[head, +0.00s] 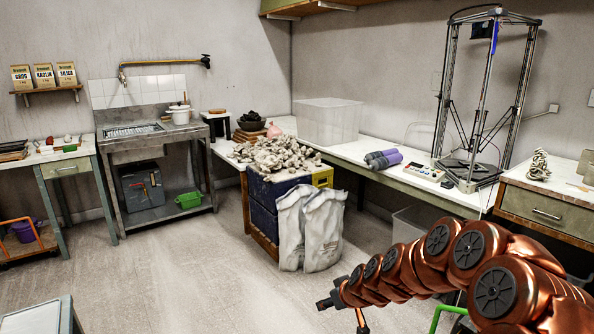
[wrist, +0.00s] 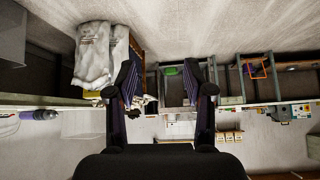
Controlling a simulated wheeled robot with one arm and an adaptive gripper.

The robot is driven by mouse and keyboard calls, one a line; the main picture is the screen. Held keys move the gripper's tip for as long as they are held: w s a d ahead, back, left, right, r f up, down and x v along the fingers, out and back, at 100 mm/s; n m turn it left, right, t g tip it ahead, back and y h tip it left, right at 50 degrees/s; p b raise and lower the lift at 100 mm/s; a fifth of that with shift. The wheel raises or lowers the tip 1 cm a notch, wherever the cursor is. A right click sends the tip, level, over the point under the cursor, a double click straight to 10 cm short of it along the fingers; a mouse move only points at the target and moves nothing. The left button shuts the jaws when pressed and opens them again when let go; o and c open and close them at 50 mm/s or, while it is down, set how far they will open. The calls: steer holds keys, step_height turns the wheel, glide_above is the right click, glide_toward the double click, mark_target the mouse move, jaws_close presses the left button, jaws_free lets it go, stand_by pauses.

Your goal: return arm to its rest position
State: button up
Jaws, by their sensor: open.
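My copper-coloured arm reaches in from the lower right of the head view. My gripper (head: 340,308) is at its end, low over the floor and in front of the white sacks (head: 309,228). In the wrist view, which is upside down, the two dark fingers of my gripper (wrist: 169,72) stand wide apart. Nothing is between them except the distant room. The gripper touches nothing that I can see.
A crate (head: 263,200) heaped with grey clay lumps stands behind the sacks. A long white bench (head: 398,178) carries a tall delta printer (head: 485,100) and a clear bin (head: 328,120). A drawer cabinet (head: 549,205) is at right. The floor (head: 180,270) at left centre is clear.

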steer(key=s+d+r+m+g+h+p, duration=0.1)
steer(key=s+r+g+p, duration=0.25)
steer(key=s+r, duration=0.85)
steer(key=s+d+r+g+p, duration=0.15)
steer(key=s+r+p, duration=0.5)
steer(key=s, duration=0.95)
steer(key=s+d+r+m+g+h+p, duration=0.1)
steer(key=s+d+r+m, duration=0.1)
steer(key=s, duration=0.7)
steer(key=s+d+r+m+g+h+p, duration=0.1)
steer(key=s+d+r, duration=0.3)
steer(key=s, duration=0.5)
step_height(320, 180, up, 2)
steer(key=shift+s+m+g+h+p, duration=0.2)
steer(key=shift+m+g+h+p, duration=0.2)
steer(key=shift+m+g+p, duration=0.35)
steer(key=shift+d, duration=0.1)
